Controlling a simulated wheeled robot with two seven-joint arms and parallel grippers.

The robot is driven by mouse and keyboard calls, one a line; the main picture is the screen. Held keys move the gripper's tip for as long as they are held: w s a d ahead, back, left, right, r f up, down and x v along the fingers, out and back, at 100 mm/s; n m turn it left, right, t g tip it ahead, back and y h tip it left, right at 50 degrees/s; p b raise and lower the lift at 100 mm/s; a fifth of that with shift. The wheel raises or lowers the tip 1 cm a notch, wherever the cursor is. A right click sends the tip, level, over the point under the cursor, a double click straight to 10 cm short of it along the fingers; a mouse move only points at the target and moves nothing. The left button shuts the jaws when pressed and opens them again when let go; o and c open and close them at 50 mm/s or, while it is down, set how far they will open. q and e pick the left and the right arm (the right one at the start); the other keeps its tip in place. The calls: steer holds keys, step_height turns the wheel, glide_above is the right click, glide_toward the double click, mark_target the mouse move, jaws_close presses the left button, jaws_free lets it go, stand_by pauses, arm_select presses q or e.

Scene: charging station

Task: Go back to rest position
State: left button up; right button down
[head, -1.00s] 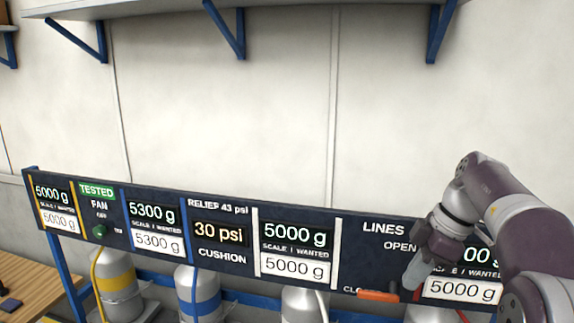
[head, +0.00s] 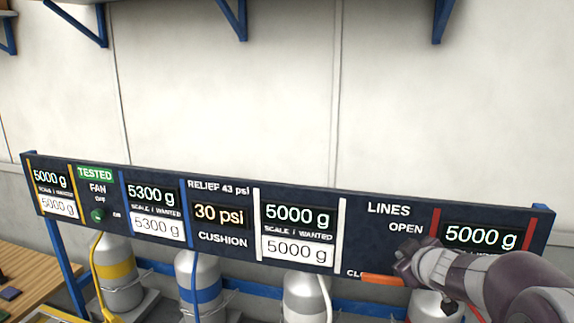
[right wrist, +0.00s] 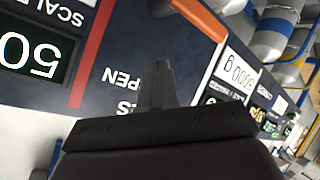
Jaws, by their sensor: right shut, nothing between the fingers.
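My right arm comes in from the lower right of the head view. Its gripper (head: 406,262) is in front of the LINES section of the dark panel (head: 350,232), right of and close to the orange lever handle (head: 383,280). In the right wrist view the fingers (right wrist: 158,82) are together and empty, pointing at the panel. The orange handle (right wrist: 198,16) shows above them, apart from the fingertips in the picture. The handle lies level by the partly hidden "CLO..." label. My left gripper is not in view.
Several cylinders stand under the panel, including a yellow-banded one (head: 117,270) and a blue-banded one (head: 198,288). A wooden table (head: 35,285) is at lower left. Blue shelf brackets (head: 238,18) hang above. The wall in front is bare.

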steer(key=s+f+m+g+h+b, duration=0.1)
steer(key=s+f+m+g+b, duration=0.15)
steer(key=s+f, duration=0.4)
steer(key=s+f+m+g+h+b, duration=0.1)
steer(key=s+f+m+g, duration=0.2)
steer(key=f, duration=0.7)
arm_select(q)
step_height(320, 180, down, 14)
steer(key=b, duration=0.8)
arm_select(e)
steer(key=s+a+f+m+g+y, duration=0.1)
steer(key=s+a+f+g, duration=0.1)
steer(key=s+f, duration=0.5)
steer(key=s+a+f+m+g, duration=0.1)
steer(key=s+a+f+g, duration=0.2)
steer(key=s+a+f, duration=0.2)
steer(key=s+f, duration=0.3)
steer(key=s, duration=0.4)
steer(key=shift+f+y, duration=0.25)
steer(key=shift+y, duration=0.15)
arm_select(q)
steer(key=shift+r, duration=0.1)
arm_select(e)
steer(key=shift+s, duration=0.1)
